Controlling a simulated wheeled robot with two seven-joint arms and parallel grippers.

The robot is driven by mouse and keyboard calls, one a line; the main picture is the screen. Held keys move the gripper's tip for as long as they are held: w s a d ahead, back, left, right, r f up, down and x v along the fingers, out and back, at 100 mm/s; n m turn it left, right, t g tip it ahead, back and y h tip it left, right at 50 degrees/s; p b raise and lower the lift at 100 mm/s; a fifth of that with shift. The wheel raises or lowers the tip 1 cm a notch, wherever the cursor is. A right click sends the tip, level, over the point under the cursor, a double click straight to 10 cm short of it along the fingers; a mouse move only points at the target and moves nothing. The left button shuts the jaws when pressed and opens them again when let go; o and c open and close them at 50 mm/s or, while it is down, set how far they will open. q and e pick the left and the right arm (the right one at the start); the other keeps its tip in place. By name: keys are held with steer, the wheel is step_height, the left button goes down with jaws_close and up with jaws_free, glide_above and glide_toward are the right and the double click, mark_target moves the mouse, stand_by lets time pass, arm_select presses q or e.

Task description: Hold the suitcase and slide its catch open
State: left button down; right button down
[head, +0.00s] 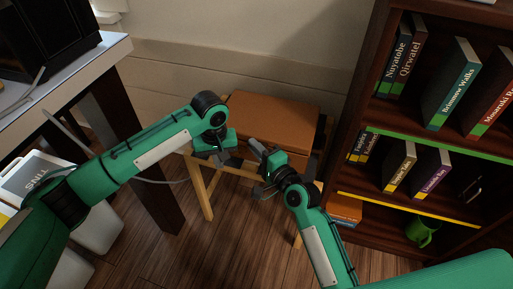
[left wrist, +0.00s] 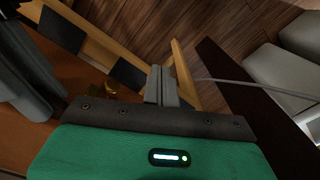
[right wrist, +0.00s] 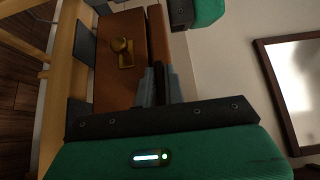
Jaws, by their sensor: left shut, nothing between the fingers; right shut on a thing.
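The brown suitcase (head: 270,120) lies flat on a wooden stand. In the right wrist view its front face (right wrist: 112,85) carries a brass catch (right wrist: 123,50) with a round knob. My right gripper (head: 257,149) is shut on the suitcase near its front edge; its fingers (right wrist: 158,85) hide the exact contact. My left gripper (head: 235,160) is shut and empty in front of the suitcase. In the left wrist view its closed fingertips (left wrist: 160,72) are beside the brass catch (left wrist: 112,88), apart from it. The catch is hidden in the head view.
The stand's wooden legs (head: 200,190) rise from a plank floor. A bookcase (head: 352,110) with books stands close on the right. A white-topped table (head: 115,50) and pale bins (head: 100,225) are at left. A grey cable (head: 165,181) runs near my left arm.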

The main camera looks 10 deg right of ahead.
steer(key=c, duration=1.4)
jaws_free()
steer(key=shift+s, duration=0.1)
